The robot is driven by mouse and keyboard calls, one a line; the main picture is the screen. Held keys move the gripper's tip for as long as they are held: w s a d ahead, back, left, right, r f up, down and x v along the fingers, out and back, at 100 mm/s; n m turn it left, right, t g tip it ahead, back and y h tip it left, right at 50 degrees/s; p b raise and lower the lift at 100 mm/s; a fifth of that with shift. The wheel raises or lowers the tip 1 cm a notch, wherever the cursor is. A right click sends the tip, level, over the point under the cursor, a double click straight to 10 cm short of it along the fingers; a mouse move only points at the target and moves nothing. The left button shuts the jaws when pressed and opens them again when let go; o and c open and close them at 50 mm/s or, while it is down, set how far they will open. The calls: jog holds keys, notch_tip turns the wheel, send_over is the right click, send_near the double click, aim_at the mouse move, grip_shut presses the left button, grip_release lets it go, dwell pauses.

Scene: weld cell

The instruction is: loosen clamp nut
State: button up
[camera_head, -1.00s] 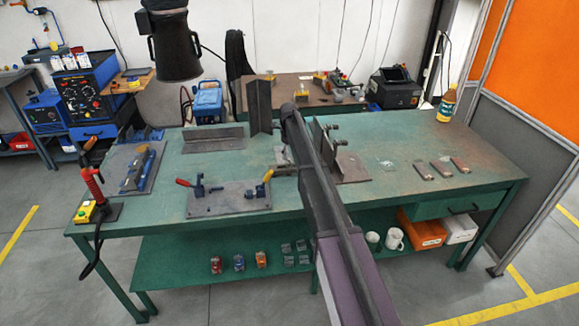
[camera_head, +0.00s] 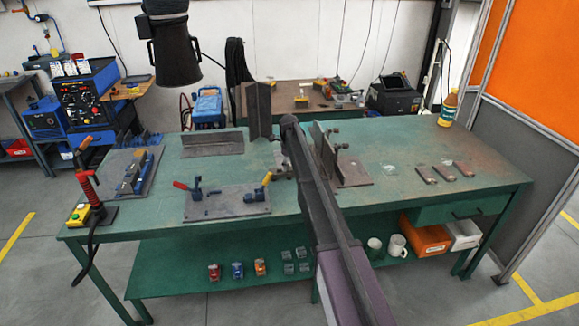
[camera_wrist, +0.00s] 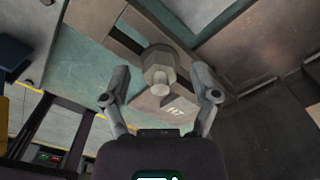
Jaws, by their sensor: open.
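The clamp nut (camera_wrist: 160,68), a grey faceted piece with a round stub end, sits near the middle of the wrist view. My gripper (camera_wrist: 161,84) is open, with one finger on each side of the nut and visible gaps between. A tapered block marked with digits (camera_wrist: 168,108) shows below the nut. In the head view, an upright plate fixture (camera_head: 325,150) with clamp screws (camera_head: 337,147) stands on the green bench (camera_head: 400,180), right beside my arm. My arm hides my gripper there, and I cannot tell which part there is the nut.
A clamp plate (camera_head: 228,203) with red and yellow handles lies left of my arm. A steel angle (camera_head: 212,143) and a tall upright angle (camera_head: 258,110) stand behind it. Small metal pieces (camera_head: 445,172) and a bottle (camera_head: 448,108) are at the right. The bench's front right is clear.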

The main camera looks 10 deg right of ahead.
grip_shut()
